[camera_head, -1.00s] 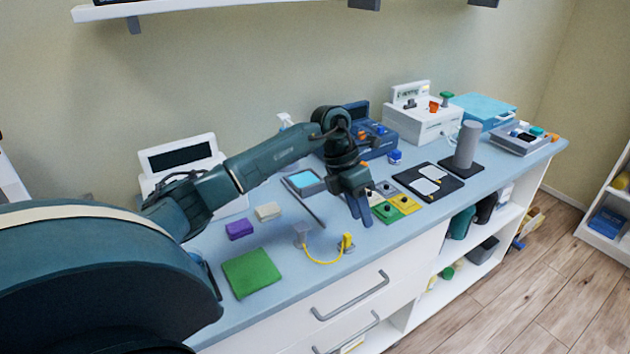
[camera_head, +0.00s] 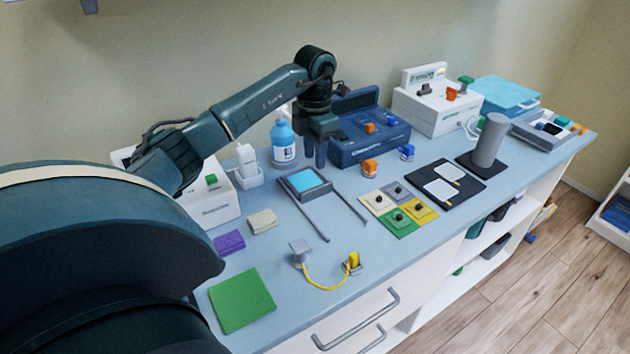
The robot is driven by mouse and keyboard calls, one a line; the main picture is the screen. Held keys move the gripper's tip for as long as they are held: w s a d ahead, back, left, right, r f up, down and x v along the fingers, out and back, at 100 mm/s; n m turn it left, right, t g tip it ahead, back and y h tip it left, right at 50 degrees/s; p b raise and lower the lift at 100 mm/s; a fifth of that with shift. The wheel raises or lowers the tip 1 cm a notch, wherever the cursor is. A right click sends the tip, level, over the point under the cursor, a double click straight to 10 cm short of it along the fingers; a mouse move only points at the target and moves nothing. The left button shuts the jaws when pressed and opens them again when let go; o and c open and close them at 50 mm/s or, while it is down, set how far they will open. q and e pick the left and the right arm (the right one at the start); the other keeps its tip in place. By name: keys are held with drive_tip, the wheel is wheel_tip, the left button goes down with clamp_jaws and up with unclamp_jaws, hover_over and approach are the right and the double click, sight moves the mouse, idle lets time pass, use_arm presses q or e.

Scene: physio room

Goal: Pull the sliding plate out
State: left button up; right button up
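The sliding plate (camera_head: 305,184) is a grey square with a light blue face. It lies at the back end of two thin dark rails that run across the blue counter (camera_head: 285,228) toward the front. The rails in front of it are bare. My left gripper (camera_head: 315,162) points down just behind the plate's back right edge. Its two fingers are slightly apart with nothing visible between them. I cannot tell whether the fingertips touch the plate. My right gripper is not in view.
A blue bottle (camera_head: 284,143) and a dark blue device (camera_head: 362,138) stand close to the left gripper. Coloured tiles (camera_head: 397,219) lie to the right. A yellow cable (camera_head: 320,287) with a plug lies near the front edge, beyond the rail ends.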

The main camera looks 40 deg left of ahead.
sight(315, 188)
use_arm(q)
wheel_tip(315, 188, down, 9)
drive_tip(key=shift+f+p, duration=0.1)
drive_tip(key=shift+p, duration=0.3)
drive_tip(key=shift+c, duration=0.4)
clamp_jaws()
